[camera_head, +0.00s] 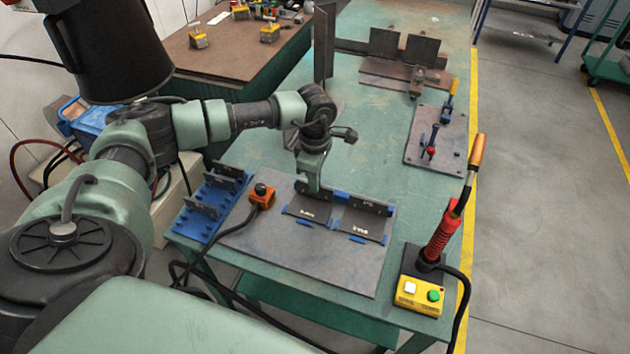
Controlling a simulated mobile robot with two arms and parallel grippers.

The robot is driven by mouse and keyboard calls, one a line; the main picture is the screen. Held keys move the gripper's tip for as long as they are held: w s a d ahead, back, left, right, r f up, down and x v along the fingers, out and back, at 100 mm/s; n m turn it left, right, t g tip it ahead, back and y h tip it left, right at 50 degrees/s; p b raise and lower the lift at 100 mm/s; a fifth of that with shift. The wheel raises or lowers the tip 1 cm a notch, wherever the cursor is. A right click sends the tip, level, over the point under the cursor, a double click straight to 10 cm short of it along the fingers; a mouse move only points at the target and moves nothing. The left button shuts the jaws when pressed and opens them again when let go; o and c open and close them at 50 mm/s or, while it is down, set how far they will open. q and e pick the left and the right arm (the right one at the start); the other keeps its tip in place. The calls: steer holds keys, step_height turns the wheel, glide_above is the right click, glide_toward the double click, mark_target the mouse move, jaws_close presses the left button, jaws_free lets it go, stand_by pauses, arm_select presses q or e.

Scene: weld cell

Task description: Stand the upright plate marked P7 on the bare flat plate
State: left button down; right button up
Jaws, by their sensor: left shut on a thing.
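Two dark flat plates lie side by side on a grey board, a left flat plate (305,210) and a right flat plate (360,224), with small blue pieces at their edges. Their lettering is too small to read. A dark upright plate (366,204) stands along the back edge of the right one. My left gripper (315,190) reaches down at the back edge of the left flat plate. It is shut on a dark upright plate (301,187), mostly hidden by the fingers; no P7 mark is readable. I cannot tell whether this plate touches the flat one. My right gripper is out of view.
A blue rack (197,222) with upright plates stands left of the board. An orange-topped device (262,196) with a cable sits on the board. A torch in a red holder (440,240) and a yellow button box (419,294) stand at right.

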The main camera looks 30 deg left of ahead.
arm_select(q)
steer(key=shift+f, duration=0.2)
stand_by(0.5)
steer(key=c, duration=1.5)
jaws_free()
steer(key=shift+r+p, duration=2.2)
steer(key=shift+r, duration=1.85)
